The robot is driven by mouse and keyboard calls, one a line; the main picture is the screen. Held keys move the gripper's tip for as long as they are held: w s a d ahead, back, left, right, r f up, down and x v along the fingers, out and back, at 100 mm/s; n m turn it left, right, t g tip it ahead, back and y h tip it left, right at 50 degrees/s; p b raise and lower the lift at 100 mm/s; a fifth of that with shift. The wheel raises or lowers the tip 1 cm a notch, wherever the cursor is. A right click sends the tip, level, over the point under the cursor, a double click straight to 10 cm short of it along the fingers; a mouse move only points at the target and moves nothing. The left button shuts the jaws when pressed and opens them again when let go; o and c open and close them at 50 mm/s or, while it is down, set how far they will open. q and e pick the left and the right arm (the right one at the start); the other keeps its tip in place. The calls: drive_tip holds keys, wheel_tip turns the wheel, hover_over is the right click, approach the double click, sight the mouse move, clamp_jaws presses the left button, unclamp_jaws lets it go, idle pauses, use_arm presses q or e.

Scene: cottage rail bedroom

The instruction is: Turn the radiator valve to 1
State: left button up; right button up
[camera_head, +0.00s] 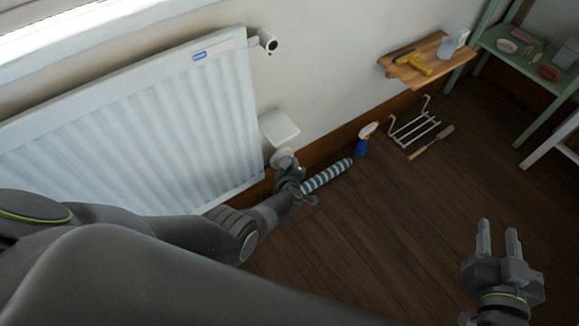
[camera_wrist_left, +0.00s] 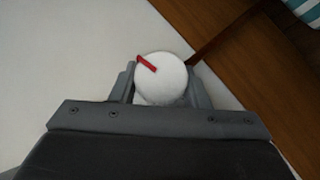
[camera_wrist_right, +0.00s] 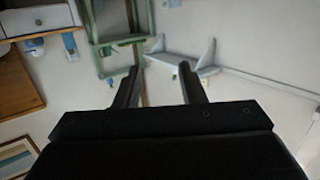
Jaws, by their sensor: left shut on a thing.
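A white radiator (camera_head: 150,110) hangs on the wall at the left of the head view. The round white radiator valve (camera_wrist_left: 165,84) with a red pointer mark sits between the fingers of my left gripper (camera_wrist_left: 164,90) in the left wrist view. The red mark points to the upper left there. In the head view the valve (camera_head: 281,158) shows partly, behind my left gripper (camera_head: 287,172), at the radiator's lower right corner. My left gripper is shut on the valve. No numbers are readable. My right gripper (camera_head: 498,240) is open and empty above the floor at the lower right.
A white box (camera_head: 279,128) is on the wall above the valve. A striped roll (camera_head: 327,176), a spray bottle (camera_head: 366,138), a wire rack (camera_head: 414,128) and a brush (camera_head: 431,143) are on the floor. A wooden shelf (camera_head: 440,62) and green shelving (camera_head: 540,75) stand beyond. Floor at centre right is clear.

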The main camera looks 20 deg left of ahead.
use_arm(q)
drive_tip(key=shift+g, duration=0.3)
use_arm(e)
drive_tip(key=shift+s+a+f+g, duration=0.1)
drive_tip(key=shift+s+f+g, duration=0.25)
drive_tip(key=shift+f+g, duration=0.35)
drive_tip(key=shift+s+a+f+g, duration=0.1)
drive_tip(key=shift+s+f+g, duration=0.25)
drive_tip(key=shift+f, duration=0.6)
use_arm(q)
drive_tip(key=o, duration=1)
use_arm(e)
drive_tip(key=shift+w, duration=0.1)
